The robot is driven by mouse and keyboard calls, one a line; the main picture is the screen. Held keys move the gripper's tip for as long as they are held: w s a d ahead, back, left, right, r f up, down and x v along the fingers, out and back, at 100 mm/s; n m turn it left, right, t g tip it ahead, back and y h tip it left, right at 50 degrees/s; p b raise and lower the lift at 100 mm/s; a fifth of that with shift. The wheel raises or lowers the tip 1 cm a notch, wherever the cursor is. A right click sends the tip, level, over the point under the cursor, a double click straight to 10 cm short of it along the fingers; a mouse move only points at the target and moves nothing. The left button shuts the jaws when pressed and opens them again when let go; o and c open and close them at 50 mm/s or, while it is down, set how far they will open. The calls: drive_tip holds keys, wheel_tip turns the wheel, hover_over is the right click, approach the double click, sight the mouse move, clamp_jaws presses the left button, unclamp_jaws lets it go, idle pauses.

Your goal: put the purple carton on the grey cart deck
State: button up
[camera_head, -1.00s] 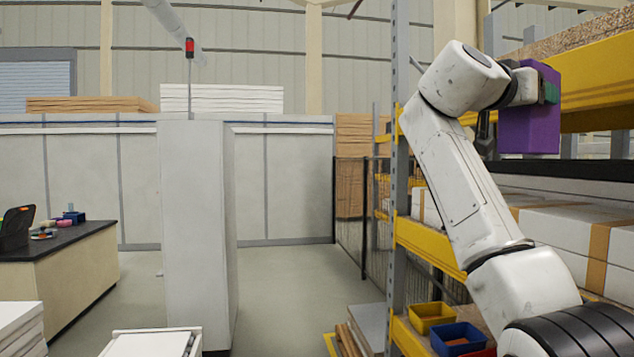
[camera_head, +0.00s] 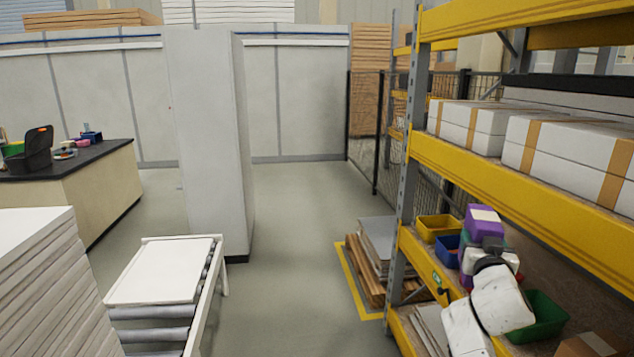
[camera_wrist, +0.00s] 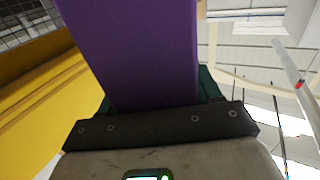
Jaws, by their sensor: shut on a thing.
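The purple carton (camera_head: 484,215) shows in the head view at the lower right, in front of the shelving, with a pale patch on its upper face. My gripper (camera_head: 489,243) is shut on it, just below it in the picture. In the wrist view the purple carton (camera_wrist: 135,50) fills the top middle, between the dark green fingers. Its far end is cut off by the frame edge. I cannot make out a grey cart deck for certain in any view.
The yellow racking (camera_head: 520,175) stands close on the right, with a yellow bin (camera_head: 437,226) and a green bin (camera_head: 540,315) near my arm. A roller conveyor (camera_head: 165,312) and stacked white panels (camera_head: 45,285) stand at the left. Open floor (camera_head: 290,250) lies between.

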drive_tip(key=s+a+f+n+y, duration=0.1)
drive_tip(key=s+a+f+y, duration=0.1)
drive_tip(key=s+f, duration=0.35)
drive_tip(key=s+a+f+n+t+y, duration=0.1)
drive_tip(key=s+a+f, duration=0.1)
drive_tip(key=f, duration=0.7)
drive_tip(key=s+a+f+n+y, duration=0.1)
drive_tip(key=s+a+f+y, duration=0.1)
drive_tip(key=s+f, duration=0.35)
drive_tip(key=s+a+f, duration=0.5)
drive_tip(key=s+f, duration=0.2)
drive_tip(key=s, duration=0.2)
drive_tip(key=s+a+f, duration=0.6)
drive_tip(key=s+f, duration=0.1)
drive_tip(key=s, duration=0.3)
drive_tip(key=shift+s+n+y+b, duration=0.2)
drive_tip(key=shift+n+y+b, duration=0.1)
drive_tip(key=shift+n+y, duration=0.1)
